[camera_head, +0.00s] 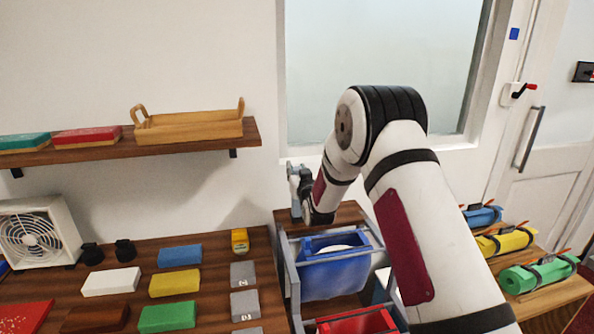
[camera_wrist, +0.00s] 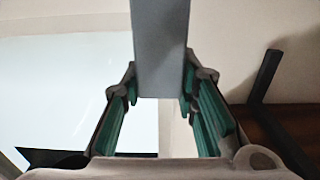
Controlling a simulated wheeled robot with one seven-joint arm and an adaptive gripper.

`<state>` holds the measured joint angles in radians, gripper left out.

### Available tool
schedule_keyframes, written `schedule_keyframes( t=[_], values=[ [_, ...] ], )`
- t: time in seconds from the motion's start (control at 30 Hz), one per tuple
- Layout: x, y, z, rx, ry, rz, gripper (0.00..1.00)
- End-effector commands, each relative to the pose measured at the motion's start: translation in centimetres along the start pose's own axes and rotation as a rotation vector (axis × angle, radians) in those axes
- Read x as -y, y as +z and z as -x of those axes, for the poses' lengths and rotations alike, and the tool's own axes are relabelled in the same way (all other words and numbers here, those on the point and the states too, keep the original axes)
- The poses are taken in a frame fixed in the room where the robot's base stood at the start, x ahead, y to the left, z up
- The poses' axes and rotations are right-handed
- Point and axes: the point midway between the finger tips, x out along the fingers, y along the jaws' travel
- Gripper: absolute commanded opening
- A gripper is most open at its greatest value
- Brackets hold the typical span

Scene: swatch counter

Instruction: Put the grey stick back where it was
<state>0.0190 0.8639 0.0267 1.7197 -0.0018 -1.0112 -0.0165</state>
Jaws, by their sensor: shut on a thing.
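The grey stick (camera_wrist: 161,45) fills the upper middle of the wrist view, between the two teal-padded fingers of my gripper (camera_wrist: 163,84). My gripper is shut on it. In the head view my gripper (camera_head: 301,186) is above the back of the dark wooden surface, beyond the blue bin and close to the wall. There the stick is small and hard to tell apart from the gripper. I cannot tell whether its lower end touches anything.
A grey rack holds a blue bin (camera_head: 336,276) and a red bin (camera_head: 352,324). Coloured blocks, including a yellow one (camera_head: 175,283), and grey blocks (camera_head: 244,304) lie on the left counter. A wall shelf (camera_head: 190,144) carries a wooden tray. Rolled mats (camera_head: 540,274) lie at right.

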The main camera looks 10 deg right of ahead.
Motion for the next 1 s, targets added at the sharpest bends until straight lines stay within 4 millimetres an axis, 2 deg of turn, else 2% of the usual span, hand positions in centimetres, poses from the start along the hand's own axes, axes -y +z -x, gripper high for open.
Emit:
schedule_keyframes(
  t=[0.27,0.3,0.37,0.77,0.87,1.0],
  values=[
    [0.0,0.3,-0.1,0.000,0.000,0.000,0.05],
    [0.0,0.3,0.0,0.001,0.000,0.000,0.34],
    [0.0,0.3,0.0,0.001,0.000,0.000,0.47],
    [0.0,-0.1,0.1,0.000,0.000,0.000,0.47],
    [0.0,0.0,1.3,0.003,0.000,0.000,0.47],
    [0.0,0.0,3.9,0.004,0.000,0.000,0.47]
  ],
)
